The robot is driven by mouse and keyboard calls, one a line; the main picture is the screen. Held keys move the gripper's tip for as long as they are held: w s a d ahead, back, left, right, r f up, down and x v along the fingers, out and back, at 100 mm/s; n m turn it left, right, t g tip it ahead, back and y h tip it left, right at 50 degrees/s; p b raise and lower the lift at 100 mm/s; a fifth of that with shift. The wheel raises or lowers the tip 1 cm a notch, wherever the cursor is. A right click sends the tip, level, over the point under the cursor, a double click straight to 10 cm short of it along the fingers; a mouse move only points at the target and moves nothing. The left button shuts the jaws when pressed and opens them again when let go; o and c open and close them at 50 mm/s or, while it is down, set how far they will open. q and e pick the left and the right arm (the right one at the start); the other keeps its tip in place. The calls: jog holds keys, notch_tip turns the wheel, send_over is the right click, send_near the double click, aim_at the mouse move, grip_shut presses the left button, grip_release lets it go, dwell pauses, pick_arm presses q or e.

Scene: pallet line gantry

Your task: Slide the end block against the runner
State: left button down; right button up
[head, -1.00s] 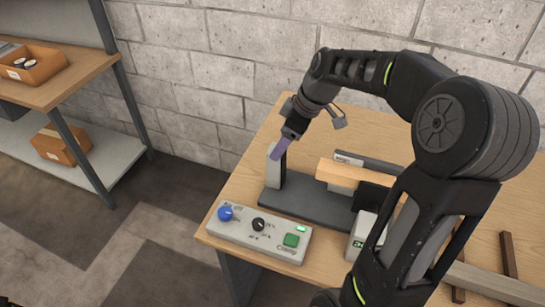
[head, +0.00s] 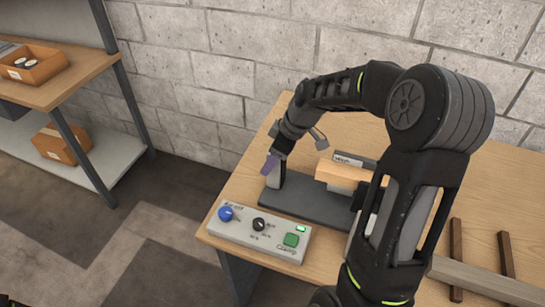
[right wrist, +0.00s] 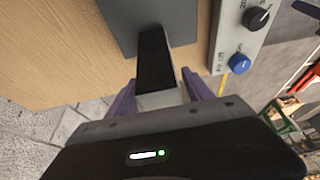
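The end block (head: 276,174) is a narrow upright light grey block at the left end of a dark grey base plate (head: 310,205). In the right wrist view the end block (right wrist: 154,62) shows a black face. The runner (head: 345,173) seems to be the light wooden bar over the base plate, right of the block and apart from it; my arm hides its right part. My right gripper (head: 270,164) is at the block's top. Its purple fingers (right wrist: 160,84) stand apart on either side of the block; firm contact is not visible.
A control box (head: 258,232) with a blue knob, a black dial and a green button sits at the table's front edge. Dark wooden strips (head: 456,250) and a grey beam (head: 485,281) lie at the right. A shelf with cardboard boxes (head: 62,144) stands left.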

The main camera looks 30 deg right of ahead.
grip_shut()
dwell(0.4)
